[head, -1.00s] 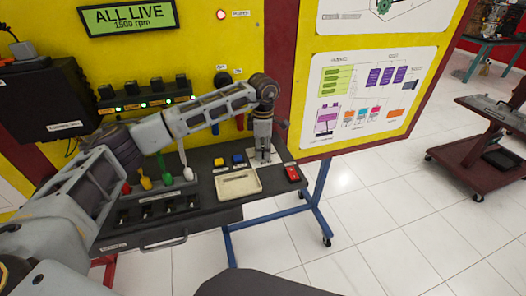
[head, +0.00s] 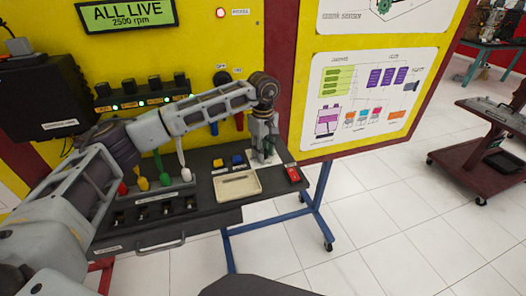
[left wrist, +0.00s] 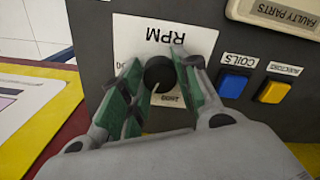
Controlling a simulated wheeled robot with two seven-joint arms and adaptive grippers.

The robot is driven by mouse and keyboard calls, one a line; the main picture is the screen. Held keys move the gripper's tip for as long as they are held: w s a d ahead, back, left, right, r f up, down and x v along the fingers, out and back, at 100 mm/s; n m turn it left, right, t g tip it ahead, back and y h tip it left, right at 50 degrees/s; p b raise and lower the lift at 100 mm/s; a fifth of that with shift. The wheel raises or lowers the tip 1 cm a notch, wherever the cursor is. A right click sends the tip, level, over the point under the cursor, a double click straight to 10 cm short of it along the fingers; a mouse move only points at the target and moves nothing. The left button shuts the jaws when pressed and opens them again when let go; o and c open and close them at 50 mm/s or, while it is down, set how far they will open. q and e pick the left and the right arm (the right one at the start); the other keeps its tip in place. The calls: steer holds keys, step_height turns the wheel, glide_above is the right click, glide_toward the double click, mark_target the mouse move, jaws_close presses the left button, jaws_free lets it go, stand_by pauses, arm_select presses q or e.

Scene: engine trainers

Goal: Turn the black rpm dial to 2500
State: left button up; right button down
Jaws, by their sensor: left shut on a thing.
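The black rpm dial (left wrist: 158,74) sits on a white RPM label plate (left wrist: 190,35) in the left wrist view. My left gripper (left wrist: 158,80) has its green-padded fingers on either side of the dial and is shut on it. In the head view my left gripper (head: 263,150) points down at the label plate and hides the dial. The green display (head: 127,15) at the top left reads ALL LIVE, 2500 rpm. My right gripper is not in view.
Blue (left wrist: 234,84) and yellow (left wrist: 273,90) buttons stand beside the dial. A cream tray (head: 236,196) and a red switch (head: 293,174) are close by on the dark panel. Coloured levers (head: 165,178) stand to the left under my arm.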

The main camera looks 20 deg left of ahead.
arm_select(q)
steer(key=shift+w+r+m, duration=0.1)
steer(key=shift+m, duration=0.9)
steer(key=o, duration=1)
steer(key=shift+r, duration=5.95)
steer(key=shift+r, duration=0.15)
